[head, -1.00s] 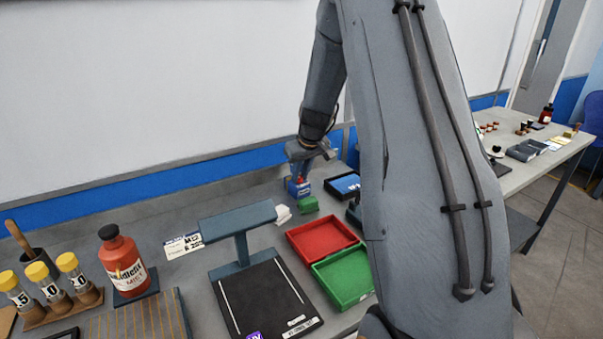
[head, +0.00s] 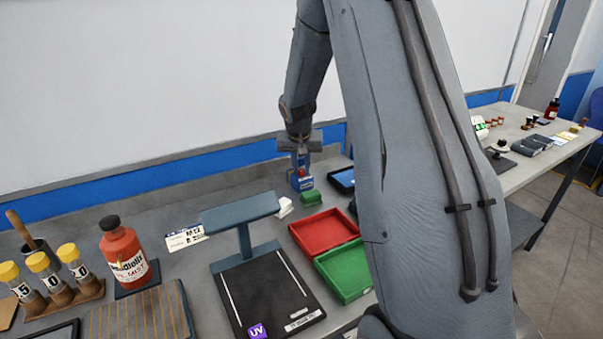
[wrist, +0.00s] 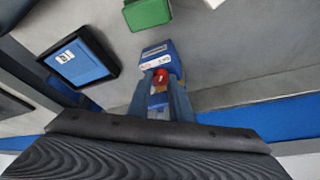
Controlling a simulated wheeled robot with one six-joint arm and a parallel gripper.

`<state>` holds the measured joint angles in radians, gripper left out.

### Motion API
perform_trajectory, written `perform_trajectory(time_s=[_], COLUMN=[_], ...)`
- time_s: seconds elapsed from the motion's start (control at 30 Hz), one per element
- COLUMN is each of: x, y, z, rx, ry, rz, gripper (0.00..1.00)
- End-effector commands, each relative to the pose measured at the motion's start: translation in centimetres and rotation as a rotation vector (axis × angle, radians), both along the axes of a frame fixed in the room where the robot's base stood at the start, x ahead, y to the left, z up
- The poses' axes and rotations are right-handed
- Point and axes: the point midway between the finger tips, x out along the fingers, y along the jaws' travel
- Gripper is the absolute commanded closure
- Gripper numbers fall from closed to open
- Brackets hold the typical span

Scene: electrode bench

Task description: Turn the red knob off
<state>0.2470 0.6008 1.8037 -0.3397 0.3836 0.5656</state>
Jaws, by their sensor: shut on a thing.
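The red knob (wrist: 161,76) is on a small blue box (wrist: 157,50) with white labels, standing on the bench near the wall. In the wrist view, my gripper (wrist: 160,84) has its two fingers on either side of the red knob, shut on it. The head view shows the knob (head: 302,172) as a small red patch, the blue box (head: 303,184) and my gripper (head: 301,168) directly above. The fingers hide part of the knob and box, and I cannot read the knob's setting.
A green block (head: 311,197) stands just in front of the blue box. A dark-framed blue screen (wrist: 78,60) lies beside it. Red (head: 322,231) and green (head: 346,270) trays, a dark stand (head: 240,212) and a red bottle (head: 124,262) occupy the nearer bench.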

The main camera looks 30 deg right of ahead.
Motion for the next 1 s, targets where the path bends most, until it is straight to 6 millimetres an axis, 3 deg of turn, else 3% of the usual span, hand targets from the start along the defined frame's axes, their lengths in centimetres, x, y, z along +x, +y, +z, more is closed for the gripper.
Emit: perform_trajectory(time_s=[0.8, 0.83, 0.9, 1.0], x=[0.14, 0.13, 0.13, 0.12], y=[0.08, 0.09, 0.09, 0.10], z=[0.05, 0.06, 0.05, 0.04], rx=[0.001, 0.001, 0.001, 0.001], ry=[-0.003, -0.003, -0.002, -0.002], rz=[-0.088, -0.088, -0.087, -0.087], gripper=[1.00, 0.76, 0.64, 0.62])
